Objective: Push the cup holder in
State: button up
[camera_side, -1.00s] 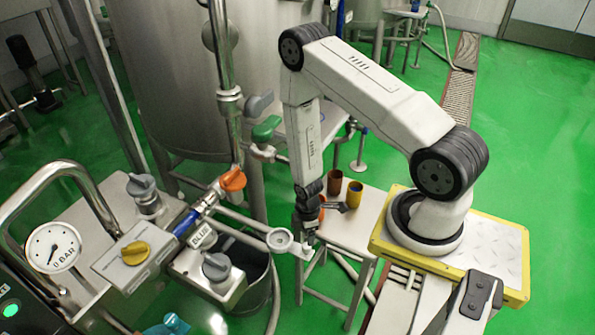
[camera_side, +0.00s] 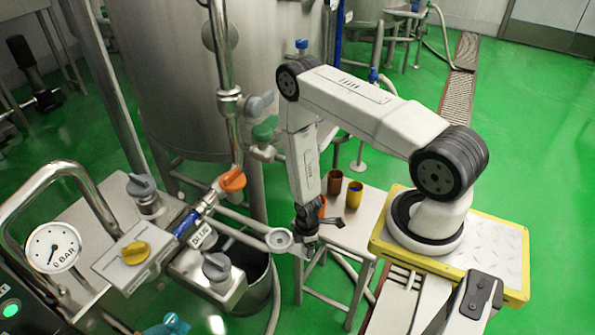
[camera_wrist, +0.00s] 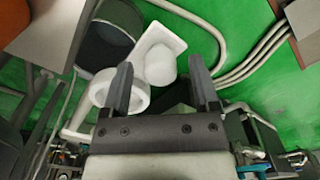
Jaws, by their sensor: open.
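The cup holder (camera_side: 279,240) is a pale ring at the end of a metal arm that sticks out from the valve assembly in the side view. In the wrist view its white ring (camera_wrist: 104,86) lies at the left, partly covered by my left finger. My gripper (camera_side: 310,250) points down just right of the ring in the side view. I cannot tell whether a finger touches the ring.
A dark bucket (camera_side: 262,290) stands below the holder. A valve with an orange handle (camera_side: 232,180) is at left.

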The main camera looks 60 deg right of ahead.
jog(key=shift+c, duration=0.3)
grip_shut()
dwell(1.1)
